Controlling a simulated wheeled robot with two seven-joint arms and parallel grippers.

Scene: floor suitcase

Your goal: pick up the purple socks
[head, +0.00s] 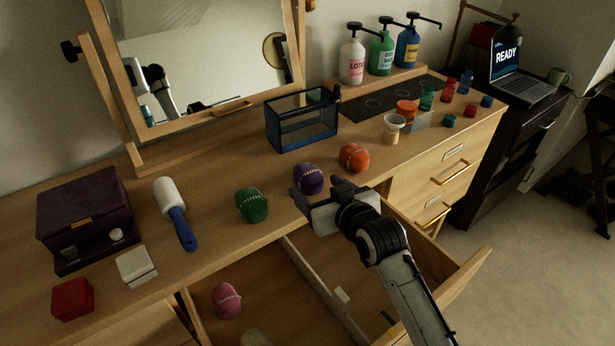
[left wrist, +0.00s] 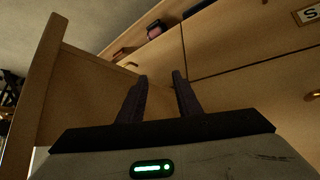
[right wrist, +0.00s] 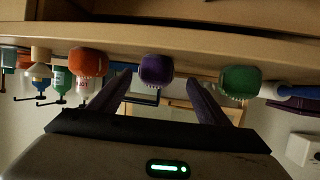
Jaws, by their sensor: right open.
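The purple socks (head: 308,179), a rolled ball with a pale stitched band, sit on the dresser top between the green socks (head: 251,205) and the orange socks (head: 354,157). My right gripper (head: 318,195) is open just in front of the purple socks. In the right wrist view, which looks upside down, the purple socks (right wrist: 155,70) show between the spread fingers (right wrist: 160,82), ungripped. My left gripper (left wrist: 160,78) shows only in its own wrist view, open and empty, by the drawer fronts.
An open drawer (head: 465,275) below holds pink socks (head: 227,300) and a divider. A blue-framed glass box (head: 302,120) stands behind the purple socks. A lint roller (head: 176,213) and a purple box (head: 85,215) are at left. Pump bottles (head: 381,52) and small jars are at right.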

